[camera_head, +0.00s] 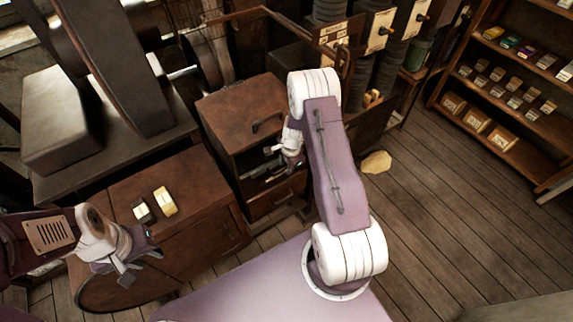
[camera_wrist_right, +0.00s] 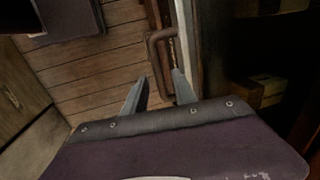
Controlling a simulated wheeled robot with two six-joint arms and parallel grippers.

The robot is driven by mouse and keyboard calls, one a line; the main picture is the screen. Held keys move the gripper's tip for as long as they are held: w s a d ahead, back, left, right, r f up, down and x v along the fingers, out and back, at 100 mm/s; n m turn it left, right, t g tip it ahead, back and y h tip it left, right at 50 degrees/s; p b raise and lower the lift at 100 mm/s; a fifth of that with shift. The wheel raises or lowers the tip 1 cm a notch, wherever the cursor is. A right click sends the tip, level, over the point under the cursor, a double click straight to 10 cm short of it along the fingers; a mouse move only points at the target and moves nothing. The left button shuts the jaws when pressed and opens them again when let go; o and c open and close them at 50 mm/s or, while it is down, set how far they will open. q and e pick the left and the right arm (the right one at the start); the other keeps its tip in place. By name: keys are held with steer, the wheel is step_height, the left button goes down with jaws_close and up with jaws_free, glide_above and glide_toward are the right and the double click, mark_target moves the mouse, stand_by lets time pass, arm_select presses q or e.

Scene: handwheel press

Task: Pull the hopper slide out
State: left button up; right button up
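A brown wooden cabinet (camera_head: 235,105) stands in the middle of the head view, with a dark handle (camera_head: 267,122) at its upper front and an open compartment below. I cannot tell for certain which part is the hopper slide. My right gripper (camera_head: 285,158) is in front of this cabinet, partly hidden by its own arm. In the right wrist view its two fingers (camera_wrist_right: 160,82) are apart, and a rusty U-shaped handle (camera_wrist_right: 155,50) reaches between their tips. The fingers are not closed on it. My left gripper (camera_head: 138,268) is low at the left, its fingers apart and empty.
A low wooden cabinet (camera_head: 185,198) at the left bears a yellow block (camera_head: 165,201) and a small dark block (camera_head: 142,211). A big dark machine (camera_head: 110,70) stands behind it. Shelves (camera_head: 515,90) stand at the far right. The plank floor (camera_head: 440,190) at right is mostly clear.

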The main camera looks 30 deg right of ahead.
jaws_close()
stand_by(1.2)
